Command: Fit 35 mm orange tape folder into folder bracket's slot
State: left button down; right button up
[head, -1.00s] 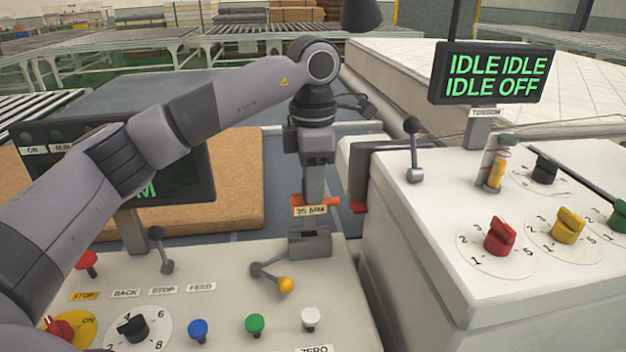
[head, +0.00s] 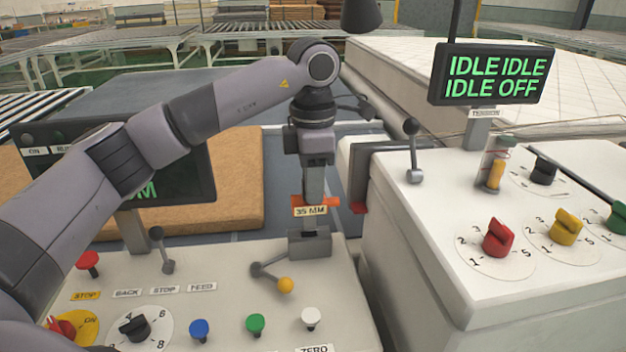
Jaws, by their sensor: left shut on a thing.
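The orange tape folder (head: 331,202) carries a label reading "35 MM" and shows at the centre of the head view. My left gripper (head: 314,196) points straight down and is shut on the folder. The grey folder bracket (head: 309,243) stands at the back edge of the white control panel, directly below the folder in the picture. The slot itself cannot be made out, and whether the folder touches the bracket I cannot tell. My right gripper is not in view.
Blue, green and white (head: 310,316) buttons line the panel front. A white cabinet (head: 400,250) with dials stands close on the right. A dark display (head: 180,180) stands left, behind my arm.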

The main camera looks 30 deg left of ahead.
aim_at(313, 209)
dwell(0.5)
pick_arm(q)
jog(key=shift+f+b, duration=1.65)
jog(key=shift+f, duration=1.15)
jog(key=c, duration=0.8)
grip_release()
jog(key=shift+r, duration=3.6)
jog(key=shift+s, duration=0.1)
